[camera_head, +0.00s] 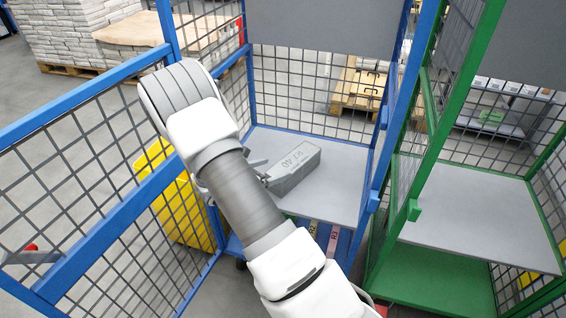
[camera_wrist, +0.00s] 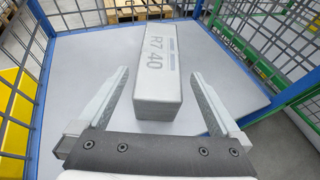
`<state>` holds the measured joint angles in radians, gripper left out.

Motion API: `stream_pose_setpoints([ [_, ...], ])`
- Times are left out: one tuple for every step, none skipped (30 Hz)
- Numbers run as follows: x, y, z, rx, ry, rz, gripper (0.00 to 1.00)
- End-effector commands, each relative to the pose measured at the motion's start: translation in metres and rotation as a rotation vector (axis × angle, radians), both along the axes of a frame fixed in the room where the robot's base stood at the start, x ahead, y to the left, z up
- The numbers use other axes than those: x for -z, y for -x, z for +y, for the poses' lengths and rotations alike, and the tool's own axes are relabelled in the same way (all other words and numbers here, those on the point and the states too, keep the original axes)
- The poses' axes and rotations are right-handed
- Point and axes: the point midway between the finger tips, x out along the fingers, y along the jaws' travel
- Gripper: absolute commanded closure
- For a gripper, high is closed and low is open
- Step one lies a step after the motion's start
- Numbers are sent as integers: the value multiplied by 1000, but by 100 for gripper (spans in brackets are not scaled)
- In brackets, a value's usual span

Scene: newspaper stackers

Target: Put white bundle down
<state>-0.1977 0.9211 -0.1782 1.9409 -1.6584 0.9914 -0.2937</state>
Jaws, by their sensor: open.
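The white bundle (camera_wrist: 158,85) is a pale grey-white block marked "R7 40" in the wrist view. It lies flat on the grey shelf (camera_wrist: 85,60) of the blue cage trolley. It also shows in the head view (camera_head: 292,170), partly hidden behind my arm. My gripper (camera_wrist: 155,90) is open, with one finger on each side of the bundle's near end and a visible gap on both sides. In the head view my arm hides most of the gripper.
A blue mesh cage (camera_head: 122,215) surrounds the shelf, with its panel at left. A green cage (camera_head: 440,130) with its own grey shelf (camera_head: 480,225) stands to the right. A yellow crate (camera_head: 180,200) is at left. Free shelf room lies around the bundle.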

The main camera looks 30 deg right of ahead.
Motion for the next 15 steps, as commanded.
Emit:
stream_pose_setpoints([
  [-5,2,8,-2,-1,0,0],
  [-6,3,12,-2,-1,0,0],
  [-7,5,16,-2,-1,0,0],
  [-8,6,19,-2,-1,0,0],
  [-9,7,20,-1,-1,0,0],
  [-11,8,22,2,-2,-2,0],
  [-12,9,23,6,-4,-5,0],
  [-15,10,24,13,-8,-12,0],
  [-20,12,24,30,-18,-25,0],
  [-25,14,24,46,-30,-39,0],
  [-32,16,23,67,-43,-57,0],
  [-42,21,22,103,-67,-86,0],
  [-50,25,22,133,-88,-112,0],
  [-60,30,21,168,-111,-140,0],
  [-72,38,21,217,-146,-178,0],
])
